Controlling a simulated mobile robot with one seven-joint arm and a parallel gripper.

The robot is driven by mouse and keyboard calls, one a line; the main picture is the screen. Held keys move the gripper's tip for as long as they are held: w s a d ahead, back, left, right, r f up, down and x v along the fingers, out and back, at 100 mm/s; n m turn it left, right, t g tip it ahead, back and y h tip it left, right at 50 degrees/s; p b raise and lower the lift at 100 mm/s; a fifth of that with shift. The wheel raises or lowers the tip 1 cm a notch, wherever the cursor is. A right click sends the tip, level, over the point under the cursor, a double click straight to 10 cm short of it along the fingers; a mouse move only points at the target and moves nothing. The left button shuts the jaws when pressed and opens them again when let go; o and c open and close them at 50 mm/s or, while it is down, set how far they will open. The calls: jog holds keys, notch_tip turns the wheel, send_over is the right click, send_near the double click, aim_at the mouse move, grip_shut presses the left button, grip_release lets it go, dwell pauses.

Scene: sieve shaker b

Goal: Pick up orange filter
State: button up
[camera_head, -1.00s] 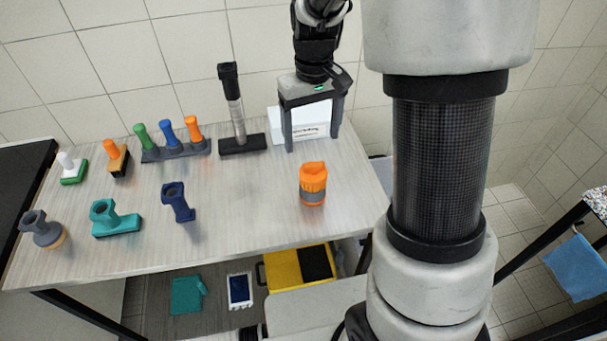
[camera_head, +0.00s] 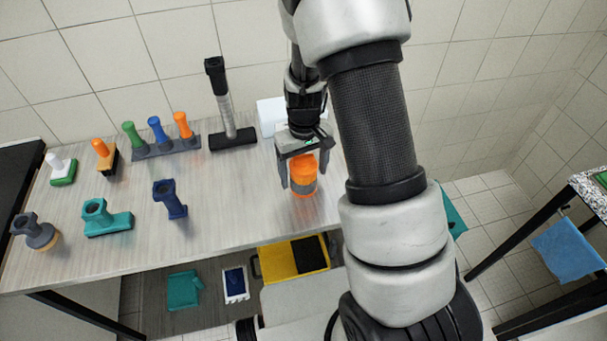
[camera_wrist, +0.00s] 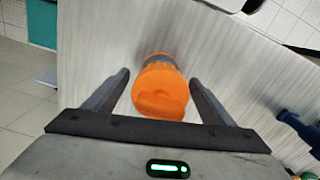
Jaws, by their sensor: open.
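The orange filter (camera_head: 303,174), an orange cylinder with a grey band, stands upright on the table near its right end. My gripper (camera_head: 303,184) is open, with its two fingers on either side of the filter in the head view. In the wrist view the orange top of the filter (camera_wrist: 160,92) lies between the fingertips of my gripper (camera_wrist: 161,78), with a gap showing on both sides. My gripper hides part of the filter's top in the head view.
The table (camera_head: 235,208) also holds a dark blue tool (camera_head: 171,198), a teal brush (camera_head: 107,218), a rack with coloured handles (camera_head: 165,149) and a black stand (camera_head: 232,139). A white sign (camera_head: 270,113) stands behind my gripper. Bare tabletop lies left of the filter.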

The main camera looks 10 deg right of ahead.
aim_at(304, 157)
jog(key=shift+f, duration=0.7)
jog(key=c, duration=1.4)
jog(key=shift+r, duration=0.1)
notch_tip(304, 157, up, 8)
jog(key=shift+w+r, duration=0.1)
jog(key=shift+s+r, duration=0.2)
jog(key=shift+r, duration=0.1)
jog(key=shift+s+f+m, duration=0.3)
jog(key=shift+s+m, duration=0.2)
jog(key=shift+m, duration=0.6)
